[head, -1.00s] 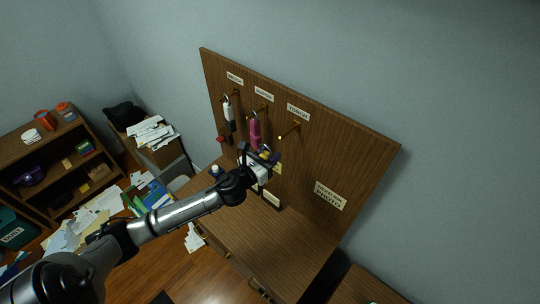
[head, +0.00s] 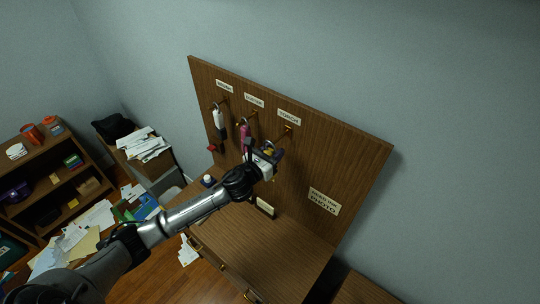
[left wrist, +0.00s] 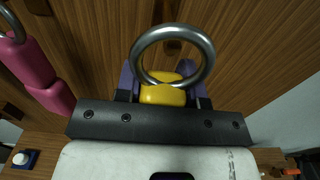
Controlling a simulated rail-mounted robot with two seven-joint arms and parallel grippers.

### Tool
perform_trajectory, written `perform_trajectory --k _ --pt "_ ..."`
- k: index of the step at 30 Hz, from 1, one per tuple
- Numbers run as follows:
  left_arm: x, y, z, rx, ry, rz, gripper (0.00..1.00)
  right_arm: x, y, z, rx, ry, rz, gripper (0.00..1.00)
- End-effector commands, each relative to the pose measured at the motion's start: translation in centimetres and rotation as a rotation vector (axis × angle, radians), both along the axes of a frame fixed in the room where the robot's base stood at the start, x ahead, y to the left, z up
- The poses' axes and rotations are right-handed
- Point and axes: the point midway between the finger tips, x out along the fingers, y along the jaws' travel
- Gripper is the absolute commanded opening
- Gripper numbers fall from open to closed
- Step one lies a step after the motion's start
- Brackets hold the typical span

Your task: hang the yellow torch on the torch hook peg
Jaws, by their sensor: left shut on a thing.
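The yellow torch (left wrist: 163,94) is held between the fingers of my left gripper (head: 272,154). Its metal ring (left wrist: 143,50) stands up toward the board in the left wrist view. In the head view the torch (head: 269,149) is mostly hidden by the gripper. The torch hook peg (head: 289,130) sticks out under the TORCH label (head: 288,117), just above and right of the gripper.
A pink torch-like item (head: 243,134) and a white one (head: 219,120) hang on the pegs to the left, the pink one close to my gripper.

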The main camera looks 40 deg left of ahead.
Motion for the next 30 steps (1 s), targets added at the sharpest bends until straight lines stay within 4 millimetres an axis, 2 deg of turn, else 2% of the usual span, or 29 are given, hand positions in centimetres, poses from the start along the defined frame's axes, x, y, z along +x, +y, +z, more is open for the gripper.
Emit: perform_trajectory --k 16,30 --pt "3.1 0.1 -0.1 0.000 -0.002 -0.001 0.09 0.0 0.2 -1.2 0.007 0.000 -0.005 0.43" --pt "4.2 0.2 -1.0 0.000 -0.001 0.000 0.09 0.0 0.3 -1.6 0.010 0.000 -0.007 0.43"
